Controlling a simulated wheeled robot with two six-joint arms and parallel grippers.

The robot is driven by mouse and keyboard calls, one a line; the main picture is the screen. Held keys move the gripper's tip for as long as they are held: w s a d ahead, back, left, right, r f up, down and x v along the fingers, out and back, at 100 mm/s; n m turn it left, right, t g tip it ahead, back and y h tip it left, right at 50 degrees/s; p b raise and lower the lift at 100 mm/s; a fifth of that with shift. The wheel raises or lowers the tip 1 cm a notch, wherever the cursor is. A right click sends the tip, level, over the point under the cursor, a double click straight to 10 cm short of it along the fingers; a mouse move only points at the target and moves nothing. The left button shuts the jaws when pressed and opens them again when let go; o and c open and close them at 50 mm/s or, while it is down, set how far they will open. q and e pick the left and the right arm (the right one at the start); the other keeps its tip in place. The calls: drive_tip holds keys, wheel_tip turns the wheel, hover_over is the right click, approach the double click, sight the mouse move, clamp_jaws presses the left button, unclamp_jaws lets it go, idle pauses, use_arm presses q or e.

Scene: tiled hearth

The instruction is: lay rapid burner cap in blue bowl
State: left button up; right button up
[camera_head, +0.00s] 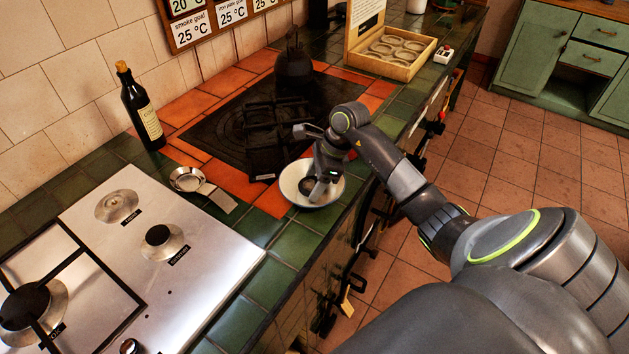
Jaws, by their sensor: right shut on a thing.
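A white bowl with a thin dark blue rim (333,199) stands on the tiled counter at the front edge of the hearth. My right gripper (317,190) reaches down into it from above, its fingers low inside the bowl. It is shut on a small dark round cap (307,184), which shows inside the bowl, partly covered by the fingers. I cannot tell whether the cap touches the bowl's bottom. On the steel hob (200,265), one burner (117,206) at the back has no black cap. My left gripper is not in view.
A black metal box-like piece (264,150) stands just left of my right gripper, with a dark kettle-like pot (293,68) behind.

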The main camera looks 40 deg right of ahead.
drive_tip(key=o, duration=1)
drive_tip(key=shift+r, duration=0.1)
drive_tip(key=shift+r+p, duration=0.4)
drive_tip(key=shift+p, duration=0.3)
drive_tip(key=shift+r+p, duration=0.4)
drive_tip(key=shift+p, duration=0.15)
drive_tip(key=shift+s+d+r+b, duration=0.1)
drive_tip(key=shift+d+r+b, duration=0.35)
drive_tip(key=shift+b, duration=0.25)
drive_tip(key=shift+b+v, duration=1.1)
drive_tip(key=shift+v, duration=4.1)
drive_tip(key=shift+s+a+f, duration=0.1)
